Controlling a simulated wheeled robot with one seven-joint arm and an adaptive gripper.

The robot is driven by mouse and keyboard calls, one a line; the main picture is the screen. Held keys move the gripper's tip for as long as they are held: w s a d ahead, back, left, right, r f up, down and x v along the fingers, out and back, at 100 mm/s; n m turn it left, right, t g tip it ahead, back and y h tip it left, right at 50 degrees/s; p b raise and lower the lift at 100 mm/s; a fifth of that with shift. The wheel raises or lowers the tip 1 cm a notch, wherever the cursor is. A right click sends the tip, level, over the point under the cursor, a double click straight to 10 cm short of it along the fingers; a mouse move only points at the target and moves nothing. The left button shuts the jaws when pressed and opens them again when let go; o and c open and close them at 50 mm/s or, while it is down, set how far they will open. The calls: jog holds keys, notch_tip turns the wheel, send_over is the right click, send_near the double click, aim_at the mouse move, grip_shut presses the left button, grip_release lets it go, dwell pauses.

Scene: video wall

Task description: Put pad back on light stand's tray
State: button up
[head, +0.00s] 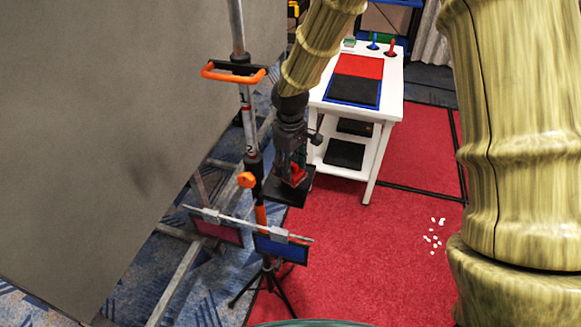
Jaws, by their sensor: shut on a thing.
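My gripper (294,174) is shut on a thin black pad (289,194) and holds it in the air, roughly flat, just right of the light stand's pole. The light stand (259,212) has a grey and black pole with orange fittings and a crossbar low down. Two dark panels that look like trays are at the crossbar: one with a blue rim (281,249) on the right, one with a magenta rim (217,228) on the left. The held pad is above and apart from the blue-rimmed tray. No pad can be made out on either tray.
A white table (388,108) at the back right bears a red square, a black pad on a blue-edged area and small coloured items. Its shelves hold dark flat things. A large grey panel (110,110) fills the left. White scraps (434,233) lie on the red carpet.

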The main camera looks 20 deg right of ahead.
jog(key=shift+w+d, duration=0.15)
jog(key=shift+w, duration=0.25)
jog(key=shift+f+p, duration=0.9)
jog(key=shift+f, duration=0.9)
jog(key=o, duration=0.9)
jog(key=shift+r, duration=0.1)
jog(key=shift+r+b, duration=1.85)
jog(key=shift+r, duration=4.05)
